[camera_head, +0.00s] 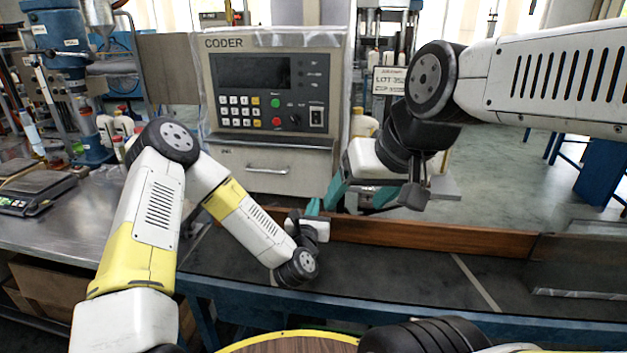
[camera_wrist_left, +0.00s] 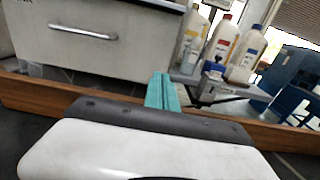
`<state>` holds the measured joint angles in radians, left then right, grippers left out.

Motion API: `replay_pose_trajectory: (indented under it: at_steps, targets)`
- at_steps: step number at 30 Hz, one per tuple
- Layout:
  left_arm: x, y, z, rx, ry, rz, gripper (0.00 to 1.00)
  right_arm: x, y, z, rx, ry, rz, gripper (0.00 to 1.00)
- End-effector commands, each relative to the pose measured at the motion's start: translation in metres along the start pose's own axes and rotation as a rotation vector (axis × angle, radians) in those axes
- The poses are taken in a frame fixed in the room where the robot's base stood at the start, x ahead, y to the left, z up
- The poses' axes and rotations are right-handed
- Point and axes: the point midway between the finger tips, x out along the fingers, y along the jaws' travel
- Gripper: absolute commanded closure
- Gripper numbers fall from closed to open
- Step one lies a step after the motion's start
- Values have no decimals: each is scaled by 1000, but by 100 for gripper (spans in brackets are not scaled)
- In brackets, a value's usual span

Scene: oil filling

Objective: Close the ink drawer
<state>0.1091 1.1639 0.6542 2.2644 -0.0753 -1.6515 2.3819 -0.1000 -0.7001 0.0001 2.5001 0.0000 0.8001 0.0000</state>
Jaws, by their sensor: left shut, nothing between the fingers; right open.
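The ink drawer (camera_head: 262,180) is the pale front panel with a bar handle (camera_head: 268,170) at the bottom of the coder (camera_head: 275,90). In the left wrist view the drawer front (camera_wrist_left: 95,55) and its handle (camera_wrist_left: 82,30) are at upper left. I cannot tell exactly how far the drawer stands out. My left gripper (camera_head: 313,207) is shut and empty, just right of the drawer's lower right corner; its teal fingers (camera_wrist_left: 162,92) are together in the left wrist view. My right gripper (camera_head: 357,198) is open, to the right of the coder, partly hidden by its own arm.
A brown wooden rail (camera_head: 430,236) runs along the dark conveyor (camera_head: 400,275) in front of the coder. Several bottles (camera_wrist_left: 222,42) stand right of the drawer. A scale (camera_head: 38,188) sits on the metal bench at left. The conveyor is clear at right.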

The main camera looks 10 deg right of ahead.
Motion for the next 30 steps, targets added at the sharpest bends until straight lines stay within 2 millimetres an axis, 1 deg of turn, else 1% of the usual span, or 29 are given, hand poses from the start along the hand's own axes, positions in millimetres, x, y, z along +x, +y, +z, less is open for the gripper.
replay_pose_trajectory:
  at_steps: [2,5,15,19,24,30]
  targets:
    - [5,0,2,-5,-6,4,100,0,0,0,0,0,0,29]
    - [19,0,2,-3,-8,4,100,0,0,0,0,0,0,29]
    - [91,0,2,-1,-7,3,100,0,0,0,0,0,0,29]
    - [114,0,2,0,-7,2,100,0,0,0,0,0,0,29]
    - [132,1,1,0,-4,3,100,0,0,0,0,0,0,29]
    - [139,0,1,-1,-3,2,100,0,0,0,0,0,0,29]
